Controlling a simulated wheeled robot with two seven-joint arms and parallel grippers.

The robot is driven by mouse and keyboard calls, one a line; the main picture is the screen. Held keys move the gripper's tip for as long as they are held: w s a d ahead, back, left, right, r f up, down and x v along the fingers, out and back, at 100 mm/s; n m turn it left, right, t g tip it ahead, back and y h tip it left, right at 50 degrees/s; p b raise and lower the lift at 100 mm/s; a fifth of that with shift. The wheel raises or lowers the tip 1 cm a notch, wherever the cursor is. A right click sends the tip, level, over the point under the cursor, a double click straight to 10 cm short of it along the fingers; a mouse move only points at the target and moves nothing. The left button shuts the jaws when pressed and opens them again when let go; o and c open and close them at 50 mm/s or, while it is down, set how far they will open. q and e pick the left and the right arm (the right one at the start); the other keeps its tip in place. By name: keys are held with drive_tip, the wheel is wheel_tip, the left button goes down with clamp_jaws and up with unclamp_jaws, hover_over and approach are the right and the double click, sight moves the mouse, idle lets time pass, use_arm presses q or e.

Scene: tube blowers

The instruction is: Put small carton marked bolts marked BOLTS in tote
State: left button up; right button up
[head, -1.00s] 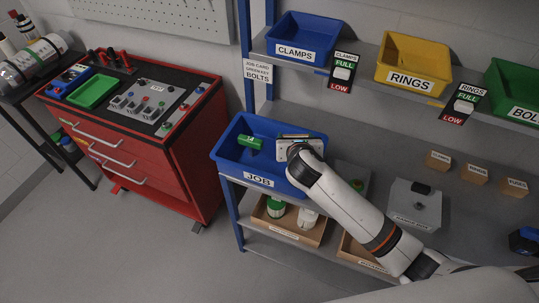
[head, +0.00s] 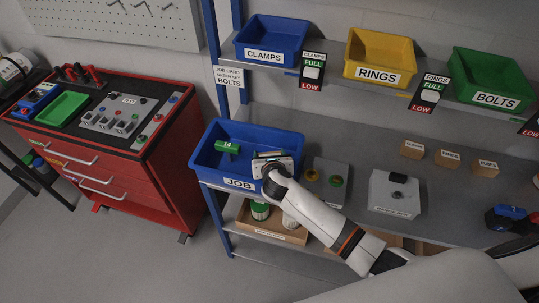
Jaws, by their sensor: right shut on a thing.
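The blue tote marked JOB (head: 222,181) stands on the left end of the shelf bench, with a green block marked 14 (head: 228,147) inside. My right gripper (head: 270,162) is over the front right part of the tote, its arm reaching in from the lower right. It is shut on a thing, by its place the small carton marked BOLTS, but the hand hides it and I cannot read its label. The fingertips are also hidden. My left gripper is not in view.
Several small cartons, among them one (head: 447,157), stand on the bench at right. A grey box (head: 393,193) and a plate with knobs (head: 327,180) are right of the tote. Clamps (head: 271,40), rings (head: 378,58) and bolts (head: 492,80) bins sit above. A red cabinet (head: 130,165) is at left.

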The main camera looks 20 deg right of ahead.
drive_tip(key=shift+f, duration=0.1)
drive_tip(key=shift+s+f, duration=0.1)
drive_tip(key=shift+f, duration=0.4)
drive_tip(key=o, duration=1)
drive_tip(key=shift+f, duration=0.15)
drive_tip(key=shift+s, duration=0.1)
drive_tip(key=shift+f, duration=0.1)
drive_tip(key=v, duration=0.4)
drive_tip(key=r+v, duration=0.1)
drive_tip(key=v, duration=0.7)
drive_tip(key=shift+r, duration=0.35)
drive_tip(key=shift+w, duration=0.2)
